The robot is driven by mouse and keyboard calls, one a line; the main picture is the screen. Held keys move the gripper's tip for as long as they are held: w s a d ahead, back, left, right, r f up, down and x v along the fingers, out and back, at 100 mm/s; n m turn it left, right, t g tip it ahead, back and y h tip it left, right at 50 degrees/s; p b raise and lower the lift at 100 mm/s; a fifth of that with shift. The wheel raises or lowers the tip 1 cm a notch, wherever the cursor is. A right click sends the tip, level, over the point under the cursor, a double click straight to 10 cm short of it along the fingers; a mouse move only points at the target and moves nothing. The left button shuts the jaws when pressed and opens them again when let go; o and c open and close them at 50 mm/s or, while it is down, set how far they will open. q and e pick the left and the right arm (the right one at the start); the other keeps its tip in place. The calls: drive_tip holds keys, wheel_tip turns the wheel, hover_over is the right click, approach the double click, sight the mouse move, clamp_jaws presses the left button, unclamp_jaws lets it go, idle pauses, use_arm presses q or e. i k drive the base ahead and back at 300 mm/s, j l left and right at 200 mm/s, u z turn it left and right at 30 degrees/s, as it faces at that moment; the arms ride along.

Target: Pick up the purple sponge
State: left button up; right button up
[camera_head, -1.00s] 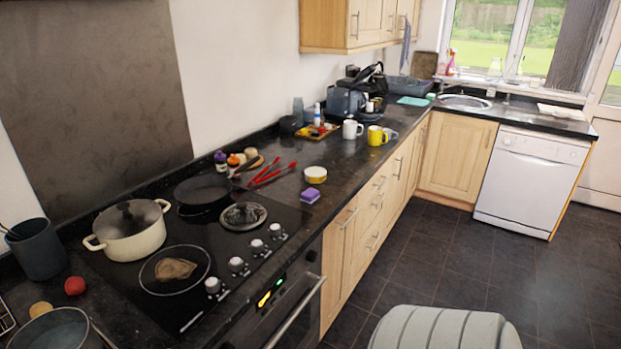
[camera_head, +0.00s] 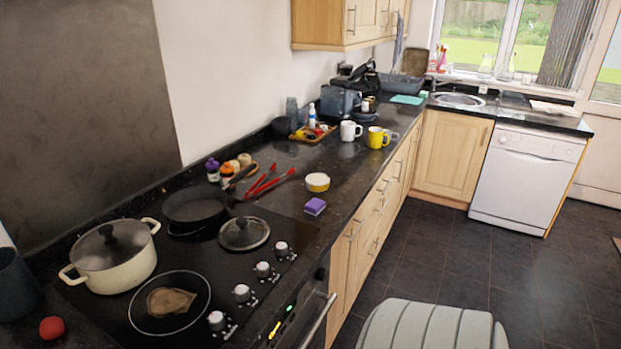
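The purple sponge (camera_head: 315,206) lies on the dark granite counter near its front edge, to the right of the hob. It is a small block with a paler lower layer. A white and yellow round dish (camera_head: 317,182) stands just behind it, apart from it. Neither of my grippers shows in the head view, so I cannot see whether they are open or shut.
Red tongs (camera_head: 268,183), a black frying pan (camera_head: 196,206), a glass lid (camera_head: 243,233) and a cream pot (camera_head: 111,258) stand left of the sponge. A white mug (camera_head: 350,131) and yellow mug (camera_head: 377,138) stand farther back. Dark tiled floor (camera_head: 430,240) lies open right of the counter.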

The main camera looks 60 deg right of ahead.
sight(316, 207)
drive_tip(key=z, duration=1.95)
